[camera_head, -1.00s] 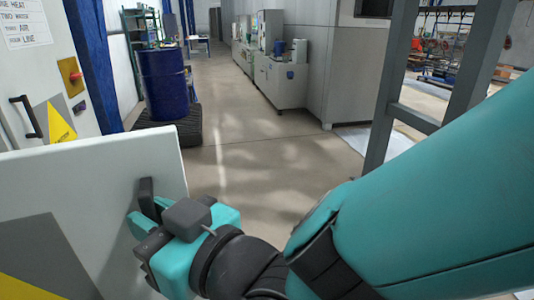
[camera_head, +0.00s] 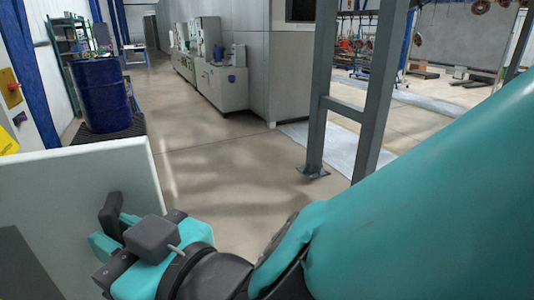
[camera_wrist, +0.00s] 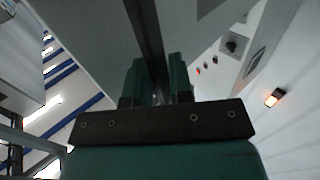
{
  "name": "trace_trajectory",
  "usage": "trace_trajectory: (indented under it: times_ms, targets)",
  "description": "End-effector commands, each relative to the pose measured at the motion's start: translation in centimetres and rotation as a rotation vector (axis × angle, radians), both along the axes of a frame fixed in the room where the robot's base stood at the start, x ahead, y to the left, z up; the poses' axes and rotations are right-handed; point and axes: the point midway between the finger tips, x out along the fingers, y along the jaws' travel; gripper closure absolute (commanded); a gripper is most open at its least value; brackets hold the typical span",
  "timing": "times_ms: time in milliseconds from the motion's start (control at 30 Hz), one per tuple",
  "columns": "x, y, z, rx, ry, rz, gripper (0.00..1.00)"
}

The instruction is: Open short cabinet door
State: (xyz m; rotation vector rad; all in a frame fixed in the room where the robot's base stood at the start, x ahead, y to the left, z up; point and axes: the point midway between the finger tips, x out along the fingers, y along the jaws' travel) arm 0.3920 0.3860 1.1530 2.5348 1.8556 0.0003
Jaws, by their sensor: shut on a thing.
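The white cabinet door (camera_head: 90,180) stands ajar at the lower left of the head view, its face towards my arm. A grey patch (camera_head: 22,265) is on it, partly cut off by the frame. Its dark handle (camera_head: 112,212) is near the door's free edge. My gripper (camera_head: 108,235), teal and black, is shut on the handle. In the wrist view the dark handle bar (camera_wrist: 147,30) runs between the two teal fingers of my gripper (camera_wrist: 158,82), with the door's grey face (camera_wrist: 85,30) beside it. The inside of the cabinet is hidden.
A blue drum (camera_head: 102,95) stands on a black pallet beyond the door. A grey metal post frame (camera_head: 320,110) stands right of centre. Grey-white machines (camera_head: 222,85) line the back. The floor (camera_head: 225,160) between them is clear.

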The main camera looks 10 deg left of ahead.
Motion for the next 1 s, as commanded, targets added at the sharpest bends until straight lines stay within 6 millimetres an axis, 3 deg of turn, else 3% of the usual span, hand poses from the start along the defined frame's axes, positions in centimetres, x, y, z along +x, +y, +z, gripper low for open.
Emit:
trace_trajectory:
  times_ms: [333,367,433,467,867,1000]
  targets:
    - [-0.6,0.4,0.3,0.008,0.003,0.016,1.00]
    - [-0.6,0.4,0.3,0.008,0.003,0.016,0.77]
    - [-0.6,0.4,0.2,0.008,0.003,0.015,0.61]
    - [-0.6,0.4,0.2,0.008,0.003,0.014,0.60]
    - [-0.3,0.0,0.1,0.004,0.001,0.006,0.60]
    - [-0.7,-0.9,-0.1,0.006,0.001,0.013,0.60]
